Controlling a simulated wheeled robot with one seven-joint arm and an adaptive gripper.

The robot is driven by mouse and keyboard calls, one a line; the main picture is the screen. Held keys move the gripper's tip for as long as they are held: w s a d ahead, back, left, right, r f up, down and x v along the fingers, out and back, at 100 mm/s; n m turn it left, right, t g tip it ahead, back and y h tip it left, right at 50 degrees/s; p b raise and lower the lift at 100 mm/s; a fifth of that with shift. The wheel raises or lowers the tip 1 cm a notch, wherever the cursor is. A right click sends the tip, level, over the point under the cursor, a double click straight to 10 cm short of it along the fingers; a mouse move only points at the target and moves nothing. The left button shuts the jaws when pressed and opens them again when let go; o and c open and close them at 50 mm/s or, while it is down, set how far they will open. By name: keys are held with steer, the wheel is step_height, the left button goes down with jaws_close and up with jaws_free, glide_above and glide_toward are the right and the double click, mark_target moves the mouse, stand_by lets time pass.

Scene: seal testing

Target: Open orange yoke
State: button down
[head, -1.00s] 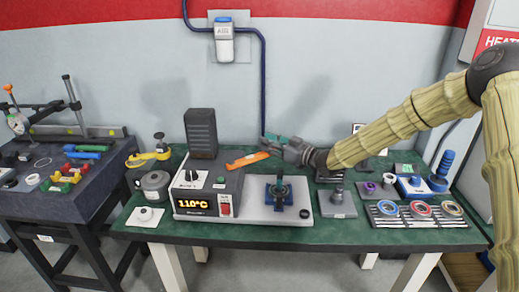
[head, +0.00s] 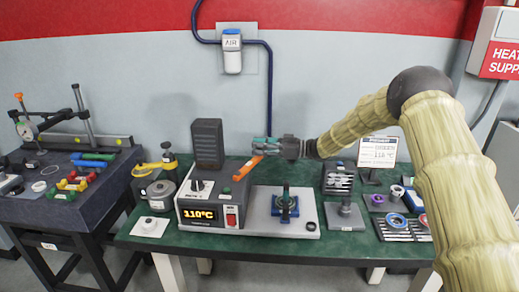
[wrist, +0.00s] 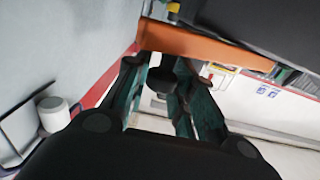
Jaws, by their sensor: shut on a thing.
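The orange yoke (head: 247,168) is a flat bar at the back right of the tester with the 110°C display (head: 202,214). It slants up to the right in the head view. In the wrist view the yoke (wrist: 205,47) crosses just beyond my fingertips. My gripper (head: 261,147), with teal fingers, is at the yoke's upper right end and shut on it. The wrist view shows the gripper (wrist: 160,66) with its fingers either side of a dark gap. The exact contact is partly hidden.
A dark finned tower (head: 207,143) rises left of the yoke. A grey weight-like block (head: 345,214), a tool tray (head: 338,178) and a sign (head: 377,152) stand to the right. The wall is behind.

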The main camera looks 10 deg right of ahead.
steer(key=shift+a, duration=0.1)
stand_by(0.3)
steer(key=c, duration=1.2)
jaws_free()
steer(key=shift+c, duration=0.2)
steer(key=v, duration=0.7)
steer(key=shift+d, duration=0.35)
steer(key=shift+w, duration=0.1)
